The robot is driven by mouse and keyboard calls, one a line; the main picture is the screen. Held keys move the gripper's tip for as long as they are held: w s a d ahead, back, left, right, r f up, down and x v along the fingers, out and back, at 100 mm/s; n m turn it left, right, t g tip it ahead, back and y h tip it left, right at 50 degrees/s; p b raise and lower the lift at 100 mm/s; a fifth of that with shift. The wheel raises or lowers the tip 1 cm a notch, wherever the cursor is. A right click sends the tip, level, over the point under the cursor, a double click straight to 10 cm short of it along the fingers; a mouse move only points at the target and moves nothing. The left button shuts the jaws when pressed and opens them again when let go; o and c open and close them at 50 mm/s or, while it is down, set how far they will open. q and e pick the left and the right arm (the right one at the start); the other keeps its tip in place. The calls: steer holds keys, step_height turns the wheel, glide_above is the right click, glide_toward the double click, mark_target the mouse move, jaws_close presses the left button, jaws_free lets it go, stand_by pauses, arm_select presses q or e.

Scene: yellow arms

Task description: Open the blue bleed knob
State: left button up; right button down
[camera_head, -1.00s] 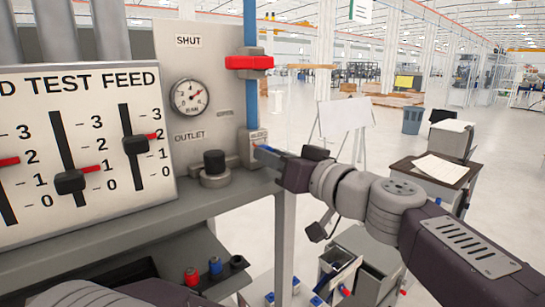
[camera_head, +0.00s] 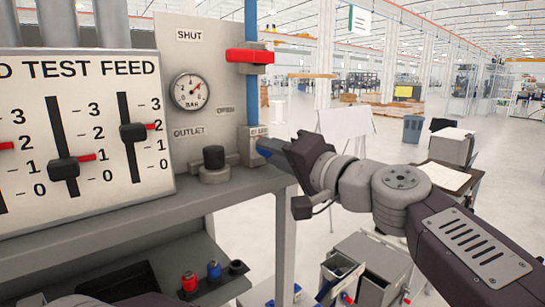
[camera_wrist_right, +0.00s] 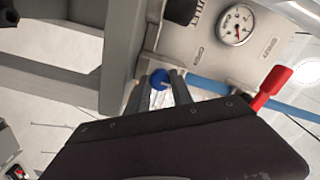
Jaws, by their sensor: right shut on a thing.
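The blue bleed knob (camera_wrist_right: 159,79) shows between my right gripper's two fingers in the right wrist view. My right gripper (camera_wrist_right: 166,82) is shut on it. In the head view the right gripper (camera_head: 268,148) reaches in from the right to the small labelled bleed block (camera_head: 252,142) at the panel's lower right edge. There the fingers and wrist hide most of the knob.
A red handle (camera_head: 249,57) sits on the blue vertical pipe (camera_head: 251,103) above the block. A gauge (camera_head: 190,91) and a black outlet knob (camera_head: 213,158) are left of it. A slider board (camera_head: 85,130) fills the left.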

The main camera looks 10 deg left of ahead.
steer(key=m, duration=0.4)
steer(key=shift+m, duration=0.3)
steer(key=m, duration=0.4)
steer(key=shift+m, duration=0.3)
steer(key=shift+f, duration=0.1)
steer(key=c, duration=1.1)
jaws_free()
steer(key=shift+d, duration=0.1)
steer(key=b+v, duration=0.3)
steer(key=v, duration=0.6)
